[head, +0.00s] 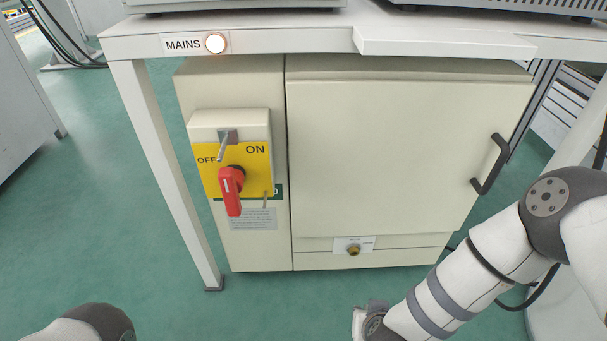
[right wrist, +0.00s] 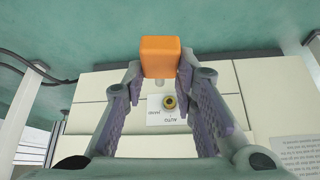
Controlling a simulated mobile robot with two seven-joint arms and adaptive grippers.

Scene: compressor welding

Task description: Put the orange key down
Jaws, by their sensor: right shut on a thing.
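The orange key (right wrist: 160,57) has a blocky orange head and a short pale shank. In the right wrist view my right gripper (right wrist: 160,74) is shut on it, with the two fingertips on either side. In the head view only the back of my right gripper (head: 372,322) shows at the bottom edge, and the key is hidden there. My left gripper is out of view. The brass key switch (head: 353,250) is low on the cabinet front and also shows in the right wrist view (right wrist: 168,102); no key is in it.
The cream cabinet (head: 390,150) stands under a white bench (head: 260,40) with a lit MAINS lamp (head: 215,43). A red rotary handle (head: 232,190) points down on a yellow OFF/ON plate. A black door handle (head: 491,163) sticks out at right. Green floor (head: 250,300) is clear in front.

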